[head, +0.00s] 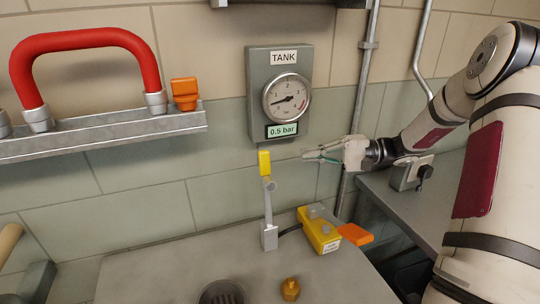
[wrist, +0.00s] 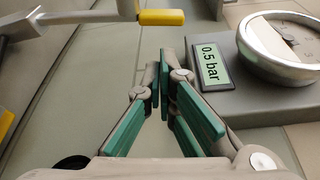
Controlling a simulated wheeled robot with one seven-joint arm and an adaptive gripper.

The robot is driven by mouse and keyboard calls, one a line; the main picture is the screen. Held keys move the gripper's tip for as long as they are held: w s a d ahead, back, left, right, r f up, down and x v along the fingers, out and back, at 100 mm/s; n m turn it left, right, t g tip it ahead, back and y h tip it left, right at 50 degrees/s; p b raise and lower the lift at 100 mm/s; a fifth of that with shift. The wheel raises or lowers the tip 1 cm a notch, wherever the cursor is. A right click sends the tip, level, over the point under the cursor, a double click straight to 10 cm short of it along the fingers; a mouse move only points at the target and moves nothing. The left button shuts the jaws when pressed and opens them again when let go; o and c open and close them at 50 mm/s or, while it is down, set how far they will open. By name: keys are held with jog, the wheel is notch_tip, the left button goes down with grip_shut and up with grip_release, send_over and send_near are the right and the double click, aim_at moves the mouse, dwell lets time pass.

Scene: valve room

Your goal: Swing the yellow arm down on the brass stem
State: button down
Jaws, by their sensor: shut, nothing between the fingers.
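A grey upright lever with a yellow grip (head: 264,162) stands on a small metal bracket (head: 269,238) on the counter. Its yellow grip also shows at the top of the wrist view (wrist: 161,18). A small brass-coloured piece (head: 290,289) sits at the counter's front; I cannot tell whether it is the brass stem. My gripper (head: 306,156) is shut and empty, to the right of the yellow grip and apart from it, below the gauge box. In the wrist view its green-padded fingers (wrist: 165,85) come together in front of the tiled wall.
A tank gauge box (head: 254,95) reading 0.5 bar hangs on the wall. A yellow box (head: 318,229) with an orange lever (head: 356,234) is on the counter right of the bracket. A drain (head: 222,293) is at front. A red handle (head: 85,40) and rail are at left.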

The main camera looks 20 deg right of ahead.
jog(key=shift+a, duration=0.1)
jog(key=x, duration=0.9)
jog(key=shift+a+p, duration=0.35)
jog(key=shift+a, duration=0.05)
jog(key=s+f+n+y+p, duration=0.1)
jog(key=s+n+p, duration=0.3)
jog(key=s+n, duration=0.4)
jog(key=shift+s+y, duration=0.8)
jog(key=shift+s, duration=2.65)
